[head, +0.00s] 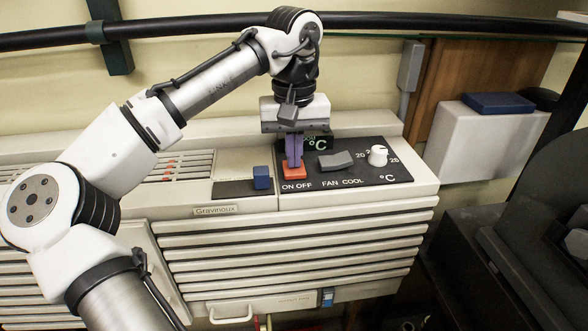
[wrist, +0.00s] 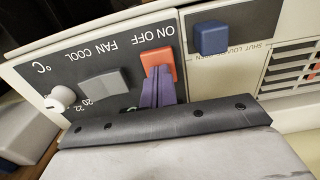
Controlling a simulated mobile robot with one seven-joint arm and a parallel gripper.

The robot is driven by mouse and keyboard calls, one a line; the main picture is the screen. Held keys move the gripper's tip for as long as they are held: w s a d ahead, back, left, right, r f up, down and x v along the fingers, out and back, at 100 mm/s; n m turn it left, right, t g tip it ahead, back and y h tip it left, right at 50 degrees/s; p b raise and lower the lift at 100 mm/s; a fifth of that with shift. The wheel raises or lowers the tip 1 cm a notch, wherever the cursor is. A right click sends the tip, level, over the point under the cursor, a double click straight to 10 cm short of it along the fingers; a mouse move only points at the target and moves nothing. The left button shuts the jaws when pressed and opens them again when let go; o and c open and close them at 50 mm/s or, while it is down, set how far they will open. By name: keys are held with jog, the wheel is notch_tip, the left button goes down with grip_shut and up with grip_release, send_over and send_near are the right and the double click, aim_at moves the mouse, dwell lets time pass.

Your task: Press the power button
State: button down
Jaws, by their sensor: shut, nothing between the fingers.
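The power button is a red-orange rocker (head: 293,174) marked ON OFF on the dark control panel (head: 376,175) of the beige air-conditioner unit. In the wrist view the red-orange button (wrist: 158,62) shows just beyond the fingertips. My gripper (head: 294,164) points down with its purple fingers shut together and empty. Its tips are right at the back part of the button in the head view, and they overlap the button's near edge in the wrist view (wrist: 157,72). I cannot tell whether they touch it or hang just above it. The fingers hide part of the button.
A grey FAN COOL rocker (head: 336,160) and a white temperature knob (head: 378,156) sit right of the button. A blue block-shaped control (head: 262,177) sits to its left. A dark pipe (head: 400,22) runs along the wall behind my arm.

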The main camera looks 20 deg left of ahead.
jog(key=shift+f, duration=0.25)
jog(key=shift+r, duration=0.15)
notch_tip(320, 180, up, 7)
jog(key=p, duration=0.6)
jog(key=shift+p, duration=0.4)
